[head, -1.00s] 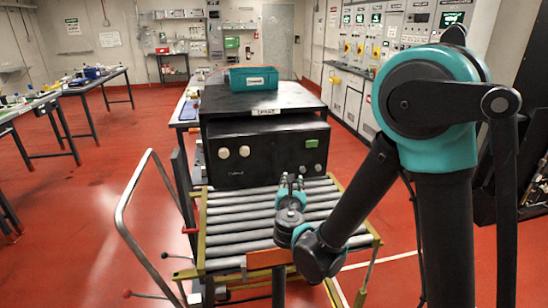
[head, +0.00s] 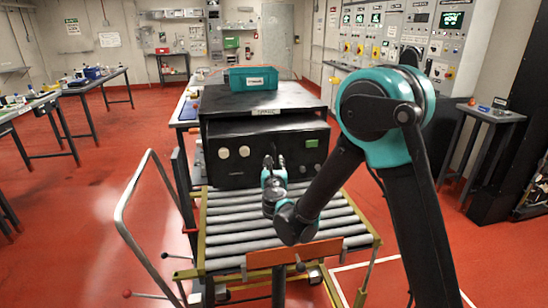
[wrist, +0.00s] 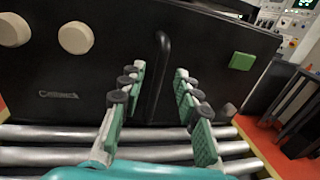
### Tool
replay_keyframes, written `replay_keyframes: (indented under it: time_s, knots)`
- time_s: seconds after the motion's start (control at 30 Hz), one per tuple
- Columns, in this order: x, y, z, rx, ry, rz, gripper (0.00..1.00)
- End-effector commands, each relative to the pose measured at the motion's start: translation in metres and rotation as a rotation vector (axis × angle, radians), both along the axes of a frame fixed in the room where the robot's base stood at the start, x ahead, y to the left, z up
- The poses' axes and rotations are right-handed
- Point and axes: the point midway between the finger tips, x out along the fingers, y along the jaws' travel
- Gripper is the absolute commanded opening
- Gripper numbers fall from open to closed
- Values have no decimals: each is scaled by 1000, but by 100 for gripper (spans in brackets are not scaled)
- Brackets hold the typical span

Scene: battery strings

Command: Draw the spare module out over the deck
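The spare module is a black box (head: 232,172) with two cream knobs and a green label on its front. It sits in the black housing at the back edge of the roller deck (head: 225,238). A black vertical bar handle (wrist: 159,76) stands on the module's front in the wrist view. My gripper (wrist: 161,72) is open, its teal fingers pointing at the module. The handle appears between the fingers, with a gap on each side. In the head view my gripper (head: 273,162) is above the rollers, close to the module front. I cannot tell how far the fingertips reach past the handle.
An orange bar (head: 315,252) crosses the deck's front edge. A bent metal handrail (head: 122,215) is at left, a small table (head: 490,114) at right.

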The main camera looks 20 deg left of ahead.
Motion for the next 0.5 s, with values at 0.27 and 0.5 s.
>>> replay_keyframes:
  time_s: [0.27, 0.5]
  knots:
    - [35, 13, 0, 0, 0, 0, 32]
    - [42, 15, 0, 1, 0, 0, 32]
